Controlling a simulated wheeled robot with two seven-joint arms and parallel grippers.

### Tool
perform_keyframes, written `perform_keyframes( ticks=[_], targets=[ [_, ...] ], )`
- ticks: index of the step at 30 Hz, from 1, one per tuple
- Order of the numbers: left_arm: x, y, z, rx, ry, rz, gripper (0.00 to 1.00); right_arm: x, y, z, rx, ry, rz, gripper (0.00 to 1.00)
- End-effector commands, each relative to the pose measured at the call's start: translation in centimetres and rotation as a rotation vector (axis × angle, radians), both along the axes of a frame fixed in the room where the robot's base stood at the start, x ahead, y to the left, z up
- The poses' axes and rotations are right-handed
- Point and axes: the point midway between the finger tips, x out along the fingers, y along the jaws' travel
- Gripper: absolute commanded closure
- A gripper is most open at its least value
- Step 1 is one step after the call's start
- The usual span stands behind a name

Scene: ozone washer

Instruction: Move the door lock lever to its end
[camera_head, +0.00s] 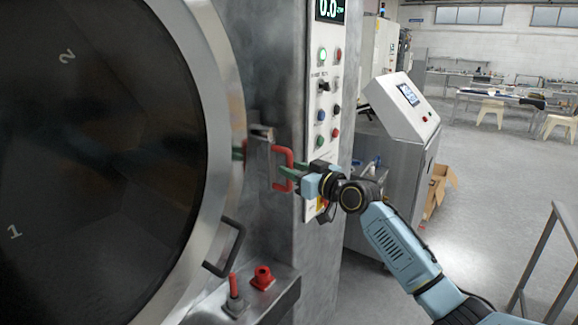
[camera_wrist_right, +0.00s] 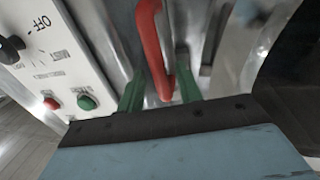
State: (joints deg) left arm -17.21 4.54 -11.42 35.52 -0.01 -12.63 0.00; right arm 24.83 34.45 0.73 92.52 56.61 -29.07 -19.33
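The door lock lever (camera_head: 275,168) is a red U-shaped handle on the grey metal housing, just right of the round door's rim. It also shows as a red bar in the right wrist view (camera_wrist_right: 150,40). My right gripper (camera_head: 288,174) reaches it from the right, at its lower part. In the wrist view its green fingers (camera_wrist_right: 158,88) stand on either side of the red bar, with visible gaps, so it is open around the lever. Whether a finger touches the bar is hard to tell. My left gripper is not in view.
The large round door (camera_head: 213,90) fills the left, with a dark grey handle (camera_head: 228,250) low on its rim. A button panel (camera_head: 322,95) stands close behind my gripper. A red knob (camera_head: 263,277) and red-tipped switch (camera_head: 233,287) sit below. A railing (camera_head: 540,262) stands at right.

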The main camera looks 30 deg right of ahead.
Motion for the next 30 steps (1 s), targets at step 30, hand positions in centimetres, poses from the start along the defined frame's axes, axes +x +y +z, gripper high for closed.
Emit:
perform_keyframes(
  ticks=[30],
  targets=[
    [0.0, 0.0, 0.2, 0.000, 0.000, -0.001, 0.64, 2.1, 0.4, -0.1, -0.001, 0.000, -0.001, 1.00]
  ],
)
